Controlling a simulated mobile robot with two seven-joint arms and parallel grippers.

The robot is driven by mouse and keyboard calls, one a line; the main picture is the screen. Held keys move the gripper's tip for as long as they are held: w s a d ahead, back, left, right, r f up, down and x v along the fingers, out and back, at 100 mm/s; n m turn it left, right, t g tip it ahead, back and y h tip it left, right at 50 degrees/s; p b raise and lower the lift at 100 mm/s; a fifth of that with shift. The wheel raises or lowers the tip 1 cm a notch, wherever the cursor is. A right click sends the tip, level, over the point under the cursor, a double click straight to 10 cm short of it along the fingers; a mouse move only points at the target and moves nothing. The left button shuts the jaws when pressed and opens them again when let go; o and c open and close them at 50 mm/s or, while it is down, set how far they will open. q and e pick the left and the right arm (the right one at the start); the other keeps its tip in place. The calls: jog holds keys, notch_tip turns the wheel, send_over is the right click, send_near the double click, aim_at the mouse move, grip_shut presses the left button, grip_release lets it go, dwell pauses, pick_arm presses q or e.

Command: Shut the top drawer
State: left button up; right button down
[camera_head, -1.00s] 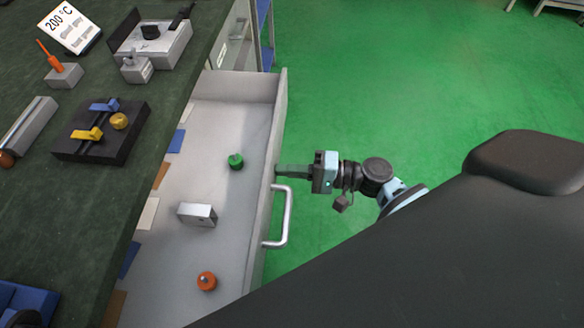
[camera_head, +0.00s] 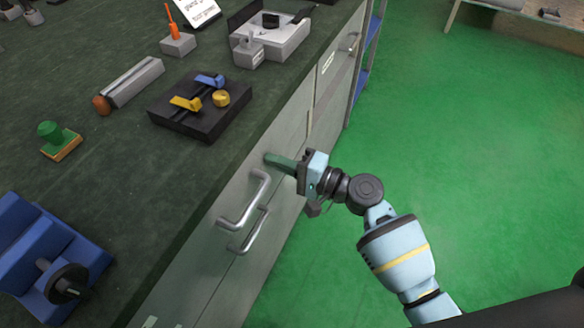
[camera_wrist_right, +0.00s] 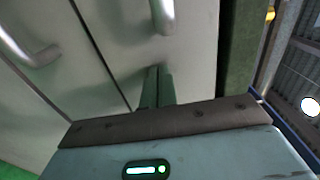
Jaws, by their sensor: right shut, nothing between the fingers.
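The top drawer (camera_head: 195,255) has its grey front flush with the cabinet under the worktop, and its inside is hidden. Its curved metal handle (camera_head: 243,202) is on that front and also shows in the right wrist view (camera_wrist_right: 163,16). My right gripper (camera_head: 268,158) is shut and empty. Its fingertips are at the drawer front, beyond the far end of the handle and not around it. The right wrist view shows the closed fingers (camera_wrist_right: 157,84) pointing at the panel; whether they touch it is hard to tell. My left gripper is not in view.
A lower drawer handle (camera_head: 250,232) sits just below the top one. The dark green worktop (camera_head: 120,190) carries a black fixture (camera_head: 185,118), a green-knobbed stamp (camera_head: 52,138) and a blue device (camera_head: 40,250). The green floor (camera_head: 480,170) right of my arm is clear.

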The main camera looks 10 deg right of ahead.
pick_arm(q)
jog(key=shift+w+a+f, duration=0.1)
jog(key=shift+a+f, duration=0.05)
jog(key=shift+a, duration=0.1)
pick_arm(e)
jog(key=shift+x, duration=0.75)
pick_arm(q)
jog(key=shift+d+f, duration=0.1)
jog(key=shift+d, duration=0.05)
pick_arm(e)
jog(key=shift+a+r, duration=0.1)
jog(key=shift+r, duration=0.2)
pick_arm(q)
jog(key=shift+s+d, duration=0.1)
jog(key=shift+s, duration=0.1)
